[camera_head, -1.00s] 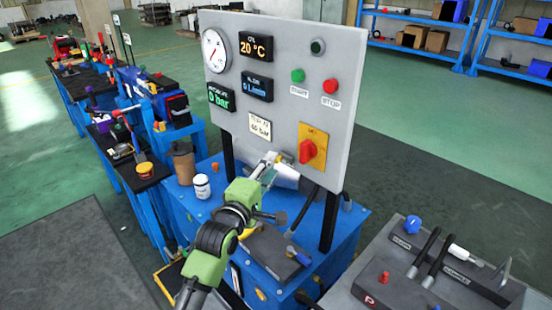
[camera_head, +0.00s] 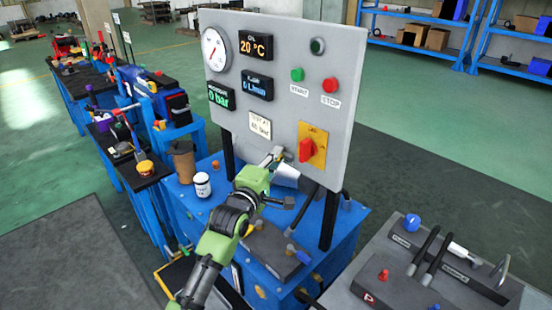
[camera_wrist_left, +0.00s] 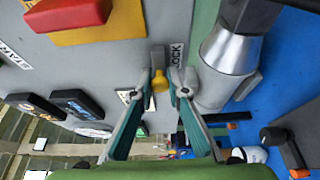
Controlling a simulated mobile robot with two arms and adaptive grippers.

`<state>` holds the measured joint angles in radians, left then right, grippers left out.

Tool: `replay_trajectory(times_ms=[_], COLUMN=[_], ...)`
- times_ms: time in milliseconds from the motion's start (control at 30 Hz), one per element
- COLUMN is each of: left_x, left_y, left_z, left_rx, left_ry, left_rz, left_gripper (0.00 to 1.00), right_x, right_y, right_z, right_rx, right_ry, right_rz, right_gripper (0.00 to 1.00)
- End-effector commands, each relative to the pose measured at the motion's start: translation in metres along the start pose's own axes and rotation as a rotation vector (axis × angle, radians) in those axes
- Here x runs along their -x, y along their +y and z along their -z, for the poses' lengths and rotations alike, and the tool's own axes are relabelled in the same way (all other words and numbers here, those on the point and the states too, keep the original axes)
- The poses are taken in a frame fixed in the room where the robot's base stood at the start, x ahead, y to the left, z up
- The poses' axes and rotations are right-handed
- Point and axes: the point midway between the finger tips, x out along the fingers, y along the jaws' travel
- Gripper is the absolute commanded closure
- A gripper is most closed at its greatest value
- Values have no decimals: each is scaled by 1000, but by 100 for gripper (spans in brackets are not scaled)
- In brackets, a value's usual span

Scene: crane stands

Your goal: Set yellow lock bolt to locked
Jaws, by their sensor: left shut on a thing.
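The yellow lock bolt (camera_wrist_left: 161,80) shows as a small yellow knob below a grey block, against the grey panel (camera_wrist_left: 115,65) in the left wrist view. A label (camera_wrist_left: 178,54) reading "LOCK" is beside it. My left gripper (camera_wrist_left: 163,88) is shut on the yellow knob, one finger on each side. In the head view my left gripper (camera_head: 274,157) is at the panel's lower edge, left of the red rotary switch (camera_head: 306,150), and the bolt is hidden. I cannot tell the bolt's position. My right gripper is not in view.
A silver cylinder (camera_wrist_left: 222,70) stands close beside the left gripper. The red switch on its yellow plate (camera_head: 320,146) is close to the right. A white jar (camera_head: 202,184) and brown cup (camera_head: 184,162) stand on the blue bench (camera_head: 345,225). A grey console (camera_head: 385,265) is at right.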

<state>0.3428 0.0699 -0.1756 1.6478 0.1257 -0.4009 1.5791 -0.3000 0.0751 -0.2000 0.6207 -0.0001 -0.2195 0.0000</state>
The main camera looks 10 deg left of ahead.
Motion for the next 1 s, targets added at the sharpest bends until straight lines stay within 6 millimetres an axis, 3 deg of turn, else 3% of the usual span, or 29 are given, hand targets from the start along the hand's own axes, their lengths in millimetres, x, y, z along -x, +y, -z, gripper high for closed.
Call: replay_trajectory(times_ms=[100, 400, 733, 767, 833, 1000], left_x=[2, 17, 19, 19, 19, 19], left_y=[0, 0, -2, -2, -2, -1], left_z=[-5, -43, -47, -47, -47, -46], left_rx=[2, 5, 1, 1, 1, 1], left_ry=[-2, -1, -2, -3, -2, -1], left_rz=[2, 4, 4, 4, 4, 2], left_gripper=[100, 100, 100, 83, 67, 67], right_x=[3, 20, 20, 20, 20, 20], right_y=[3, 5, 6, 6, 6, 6], right_z=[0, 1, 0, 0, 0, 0], right_rx=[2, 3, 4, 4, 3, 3], right_ry=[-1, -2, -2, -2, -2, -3], right_rz=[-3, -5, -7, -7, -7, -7], right_gripper=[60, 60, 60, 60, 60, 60])
